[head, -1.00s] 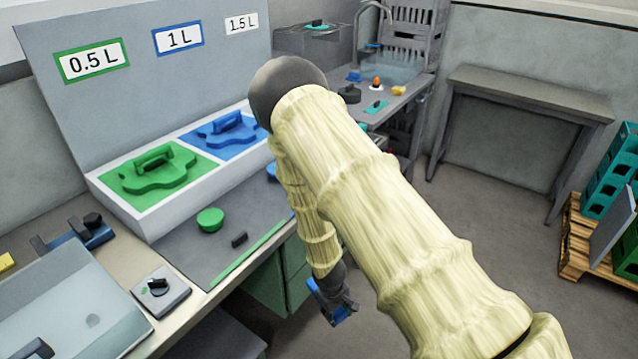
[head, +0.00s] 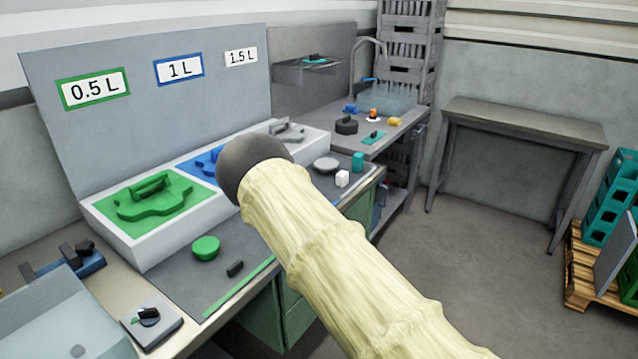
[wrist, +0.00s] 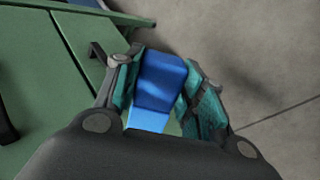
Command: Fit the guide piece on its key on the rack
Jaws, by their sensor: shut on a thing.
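My gripper (wrist: 160,85) is shut on a blue piece (wrist: 163,80), with teal finger pads on both sides of it. A lighter blue part shows below the darker block. I cannot tell for sure that it is the guide piece. In the head view my arm hides the gripper and the held piece. The white-edged rack (head: 150,253) on the bench holds a green shaped piece (head: 150,202) under the 0.5 L sign, a blue one (head: 205,160) partly hidden by my arm under 1 L, and a grey one (head: 287,132) towards 1.5 L.
A green bowl-like part (head: 206,248) and a dark block (head: 235,268) lie on the bench mat. A green cabinet (wrist: 45,80) is close left of my gripper, with floor (wrist: 265,60) at right. A grey table (head: 525,120) and crates (head: 610,200) stand further right.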

